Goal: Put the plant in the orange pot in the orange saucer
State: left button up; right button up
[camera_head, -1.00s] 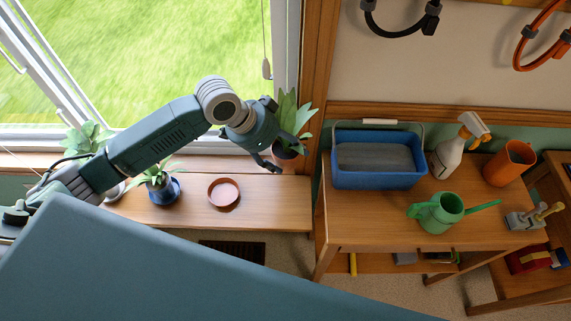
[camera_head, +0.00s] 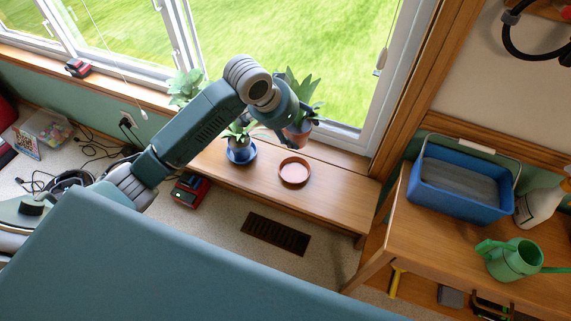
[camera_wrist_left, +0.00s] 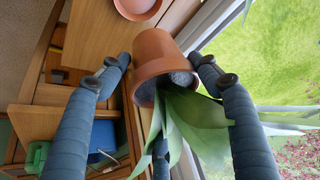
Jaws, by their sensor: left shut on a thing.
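My left gripper (camera_head: 287,122) is shut on the orange pot (camera_head: 299,133) of a leafy green plant (camera_head: 300,92). The orange saucer (camera_head: 294,171) lies empty on the low wooden bench. The pot is just behind it in the head view and looks raised; the exact height is unclear. The saucer also shows at the top of the left wrist view (camera_wrist_left: 138,6). My right gripper is not in view.
A plant in a blue pot (camera_head: 240,153) stands left of the saucer on the bench (camera_head: 335,195). Another leafy plant (camera_head: 186,86) is behind my arm. The window is behind the bench. A table with a blue bin (camera_head: 460,188) and green watering can (camera_head: 512,258) stands right.

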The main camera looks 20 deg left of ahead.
pick_arm(q)
notch_tip(320, 180, down, 17)
jog(key=shift+f+b, duration=0.1)
jog(key=shift+b, duration=0.25)
jog(key=shift+c, duration=0.2)
jog(key=o, duration=1.4)
jog(key=shift+o, duration=0.2)
jog(key=p+v, duration=0.1)
jog(key=v, duration=1.1)
jog(key=shift+d, duration=0.1)
